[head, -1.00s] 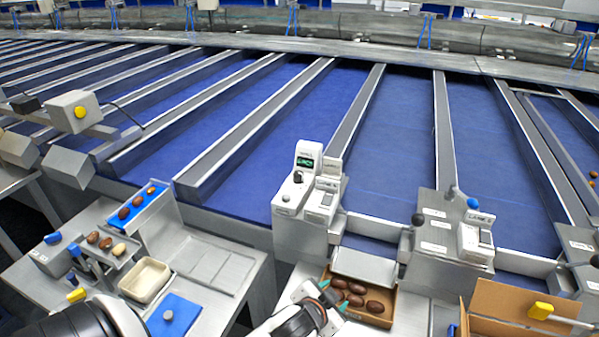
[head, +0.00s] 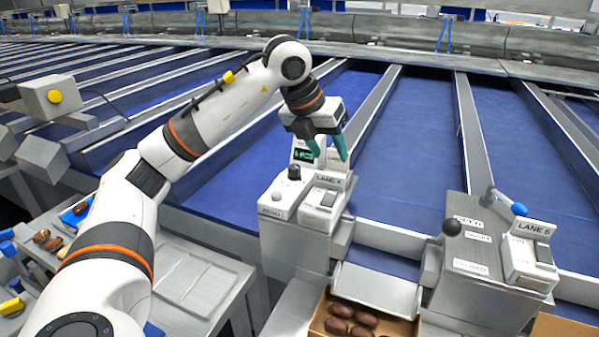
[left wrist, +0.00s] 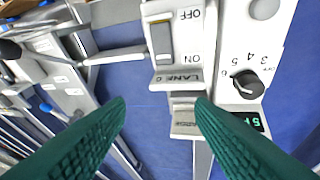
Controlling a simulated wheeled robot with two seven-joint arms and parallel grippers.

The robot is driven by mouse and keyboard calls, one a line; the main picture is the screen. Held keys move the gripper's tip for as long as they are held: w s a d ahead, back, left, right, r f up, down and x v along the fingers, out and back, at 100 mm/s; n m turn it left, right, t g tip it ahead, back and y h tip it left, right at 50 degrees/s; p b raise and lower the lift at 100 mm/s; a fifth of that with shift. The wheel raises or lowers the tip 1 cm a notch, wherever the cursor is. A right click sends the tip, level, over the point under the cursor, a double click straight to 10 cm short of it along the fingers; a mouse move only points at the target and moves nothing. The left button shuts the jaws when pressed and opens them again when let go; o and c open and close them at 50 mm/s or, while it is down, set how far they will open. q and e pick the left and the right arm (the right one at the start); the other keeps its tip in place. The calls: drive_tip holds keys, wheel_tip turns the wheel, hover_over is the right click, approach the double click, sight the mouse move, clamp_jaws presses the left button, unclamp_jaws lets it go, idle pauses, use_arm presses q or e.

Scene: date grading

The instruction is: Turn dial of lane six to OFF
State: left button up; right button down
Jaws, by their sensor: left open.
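The lane 6 control box (head: 303,220) stands at the end of a lane divider. Its black dial (head: 294,172) sits on the white top plate beside a small green-lit display (head: 304,155). My left gripper (head: 325,152) is open and empty, above and behind the box, apart from the dial. In the left wrist view the dial (left wrist: 247,84) is at the right, with 4, 5 and 6 marked beside it. The LANE 6 rocker switch (left wrist: 161,40), marked OFF and ON, is at the upper middle. The open green fingers (left wrist: 160,125) frame blue belt and divider. The dial's exact setting is unclear.
A carton (head: 318,325) of dates sits below lane 6. Blue belts lie behind the boxes.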

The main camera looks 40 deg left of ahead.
sight(294, 166)
use_arm(q)
drive_tip(key=s+a+r+n+y, duration=0.2)
drive_tip(key=s+a+n+y, duration=0.1)
drive_tip(key=a, duration=0.6)
drive_tip(key=shift+g, duration=0.5)
drive_tip(key=x, duration=1.1)
drive_tip(key=shift+w+f, duration=0.1)
drive_tip(key=shift+w, duration=0.2)
use_arm(e)
drive_tip(key=shift+w+d+f, duration=0.15)
drive_tip(key=shift+w+f, duration=0.1)
drive_tip(key=shift+f, duration=0.05)
use_arm(q)
drive_tip(key=shift+c, duration=0.7)
drive_tip(key=c, duration=0.9)
